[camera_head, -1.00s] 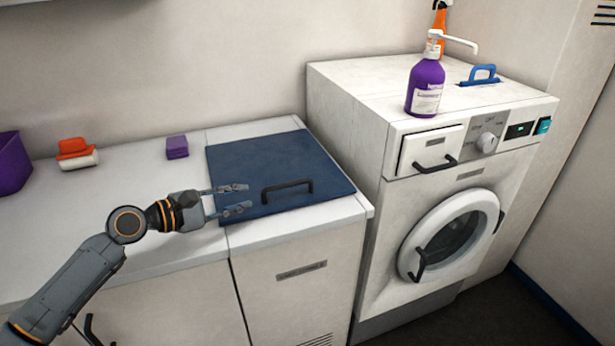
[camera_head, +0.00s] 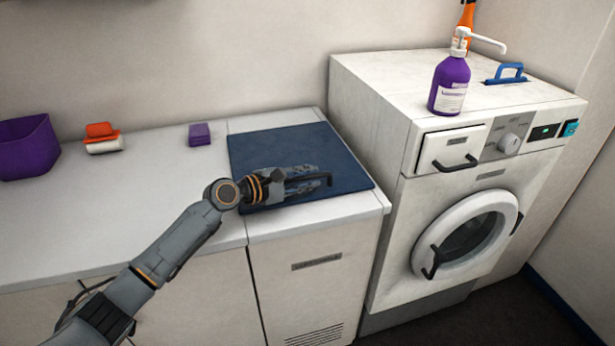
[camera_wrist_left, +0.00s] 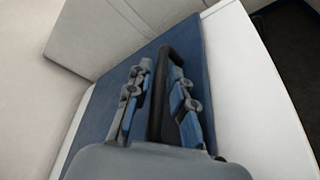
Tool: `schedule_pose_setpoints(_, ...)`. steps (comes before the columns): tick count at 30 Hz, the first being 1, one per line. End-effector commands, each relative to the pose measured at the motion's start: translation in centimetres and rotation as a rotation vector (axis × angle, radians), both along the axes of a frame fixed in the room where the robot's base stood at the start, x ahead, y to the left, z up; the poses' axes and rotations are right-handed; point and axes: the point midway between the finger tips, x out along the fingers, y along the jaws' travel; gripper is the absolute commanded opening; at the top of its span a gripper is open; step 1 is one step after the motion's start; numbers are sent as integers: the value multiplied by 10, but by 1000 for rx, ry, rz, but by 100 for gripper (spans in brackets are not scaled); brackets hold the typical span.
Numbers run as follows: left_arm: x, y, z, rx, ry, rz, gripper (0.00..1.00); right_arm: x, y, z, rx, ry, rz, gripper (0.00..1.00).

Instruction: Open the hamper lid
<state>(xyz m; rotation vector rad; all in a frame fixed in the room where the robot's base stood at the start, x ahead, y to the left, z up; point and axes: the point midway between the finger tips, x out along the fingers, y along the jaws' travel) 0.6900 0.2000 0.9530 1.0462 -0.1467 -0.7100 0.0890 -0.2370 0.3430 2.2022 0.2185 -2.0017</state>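The hamper lid (camera_head: 265,150) is a flat dark-blue panel lying closed on the white cabinet top. Its black bar handle (camera_head: 328,181) is partly hidden by my left gripper in the head view. My left gripper (camera_head: 312,180) is low over the lid at the handle, its fingers pointing right. In the left wrist view the handle (camera_wrist_left: 157,100) runs lengthwise between the two fingers (camera_wrist_left: 160,95). The fingers look apart, one on each side of the bar; contact with it is unclear. My right gripper is not in view.
A white washer (camera_head: 390,105) stands taller at the right, with a purple pump bottle (camera_head: 449,85) and a blue handle (camera_head: 506,73) on top. On the counter at left are a purple bin (camera_head: 28,150), an orange-and-white item (camera_head: 103,138) and a purple block (camera_head: 199,134).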

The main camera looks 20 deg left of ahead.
Motion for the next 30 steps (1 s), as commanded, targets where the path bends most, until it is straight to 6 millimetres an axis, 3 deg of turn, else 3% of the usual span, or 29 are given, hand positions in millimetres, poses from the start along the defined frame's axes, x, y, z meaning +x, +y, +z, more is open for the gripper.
schedule_pose_setpoints(8,1,-1,0,0,0,0,22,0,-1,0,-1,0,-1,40)
schedule_pose_setpoints(11,1,-1,0,0,0,0,2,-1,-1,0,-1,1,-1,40)
schedule_pose_setpoints(12,1,-1,0,0,0,0,0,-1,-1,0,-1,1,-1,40)
schedule_pose_setpoints(23,1,0,4,-4,5,0,0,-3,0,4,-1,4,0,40)
schedule_pose_setpoints(30,6,2,32,-37,50,2,0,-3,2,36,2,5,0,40)
